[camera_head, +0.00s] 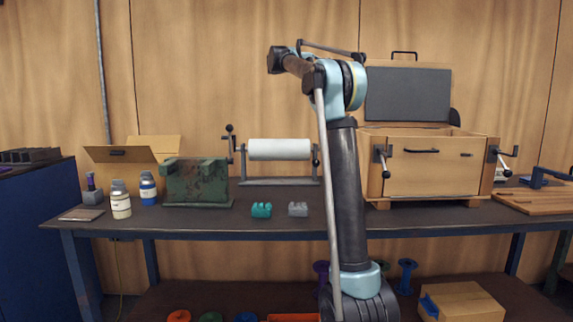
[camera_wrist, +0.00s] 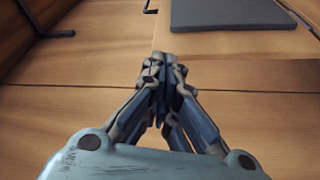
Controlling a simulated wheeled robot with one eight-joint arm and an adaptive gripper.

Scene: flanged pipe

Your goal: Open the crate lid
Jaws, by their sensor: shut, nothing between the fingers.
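The wooden crate (camera_head: 434,174) stands on the right part of the bench, with a black handle on its front and black levers at both front corners. Its lid (camera_head: 408,93) stands raised at the back, with a dark grey inner panel and a black handle on its top edge. In the wrist view my gripper (camera_wrist: 168,62) is shut and empty, its fingertips together. Beyond it lies wood, with a dark grey panel (camera_wrist: 228,13) at the upper right that looks like the lid's. I cannot make out the fingers in the head view, nor any contact.
My arm rises in front of the bench, left of the crate. On the bench (camera_head: 290,228) are a green box (camera_head: 197,183), a white roll on a stand (camera_head: 279,149), small teal and grey blocks, and bottles at the left. A wooden board (camera_head: 540,200) lies right of the crate.

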